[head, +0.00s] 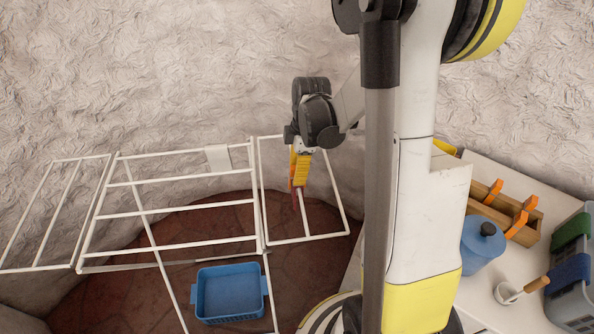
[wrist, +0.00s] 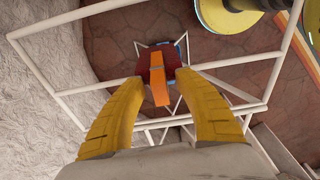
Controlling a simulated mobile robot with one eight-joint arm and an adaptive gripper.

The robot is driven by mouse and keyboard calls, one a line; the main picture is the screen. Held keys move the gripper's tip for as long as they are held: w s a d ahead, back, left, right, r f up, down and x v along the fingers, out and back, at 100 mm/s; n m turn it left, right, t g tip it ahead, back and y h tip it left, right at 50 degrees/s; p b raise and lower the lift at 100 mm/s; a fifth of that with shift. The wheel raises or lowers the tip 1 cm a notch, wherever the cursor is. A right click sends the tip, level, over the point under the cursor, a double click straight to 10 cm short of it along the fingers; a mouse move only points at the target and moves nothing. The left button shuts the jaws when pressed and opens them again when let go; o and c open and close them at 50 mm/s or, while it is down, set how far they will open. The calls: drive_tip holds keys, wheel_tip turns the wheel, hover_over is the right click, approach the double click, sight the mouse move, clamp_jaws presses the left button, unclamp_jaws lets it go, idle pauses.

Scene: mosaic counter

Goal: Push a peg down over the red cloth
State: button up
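My gripper (head: 299,178) points down over the right wing of the white drying rack (head: 172,209). In the wrist view its two yellow fingers (wrist: 160,84) are spread, with an orange peg (wrist: 158,80) between them and a visible gap on each side. The red cloth (wrist: 174,62) hangs at a rod of the wing, and the peg lies across it in this view. How far down the peg sits on the cloth I cannot tell. In the head view only a narrow strip of the red cloth (head: 295,188) shows, the rest being hidden by the fingers.
A white cloth (head: 217,158) hangs on the rack's back bar. A blue basket (head: 230,318) sits low beneath the rack.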

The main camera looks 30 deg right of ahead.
wheel_tip(320, 180, up, 12)
drive_tip(key=d, duration=0.1)
drive_tip(key=s+a+r+m+t+h+b, duration=0.1)
drive_tip(key=s+a+r+m+t+b, duration=0.1)
drive_tip(key=s+a+m+t, duration=0.4)
drive_tip(key=s+a+m, duration=0.4)
drive_tip(key=a+m, duration=0.3)
drive_tip(key=a, duration=0.1)
drive_tip(key=shift+s+a+r+t+b, duration=0.25)
drive_tip(key=shift+s+r+t+b, duration=0.05)
drive_tip(key=shift+s+r+b, duration=0.1)
drive_tip(key=shift+d, duration=0.1)
idle(0.6)
